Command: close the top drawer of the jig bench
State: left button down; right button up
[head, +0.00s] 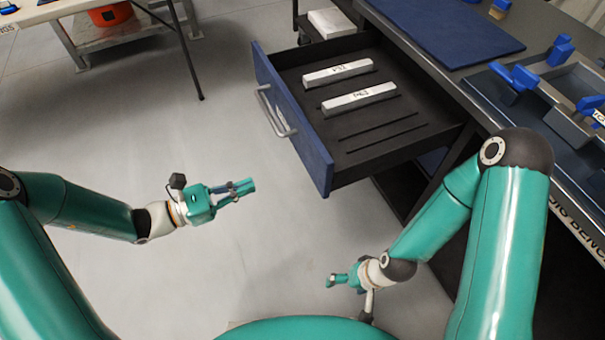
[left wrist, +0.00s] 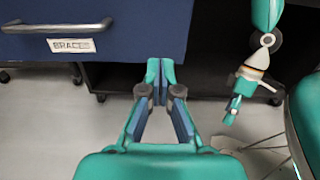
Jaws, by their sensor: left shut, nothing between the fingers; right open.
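The top drawer (head: 318,151) of the jig bench (head: 577,226) stands pulled well out, its blue front facing left. Its handle (head: 273,111) is a grey bar. Inside lie two white labelled bars (head: 337,73) and dark slots. In the left wrist view the drawer front (left wrist: 150,25) shows a label reading BRACES. My left gripper (head: 249,187) is shut and empty, in front of the drawer front and left of its near end, apart from it. My right gripper (head: 332,281) is open and empty, low, nearer to me than the drawer, beside the bench.
The bench top carries a blue mat (head: 440,28) and a grey tray (head: 575,90) with blue clamps. A table (head: 95,10) with an orange container (head: 110,14) beneath it stands at the upper left. The floor left of the drawer is clear.

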aim_at(314, 162)
pick_arm(q)
jog(key=x, duration=1.3)
jog(key=shift+d+r+b, duration=0.1)
jog(key=shift+d+b, duration=0.3)
jog(key=shift+w+d, duration=0.1)
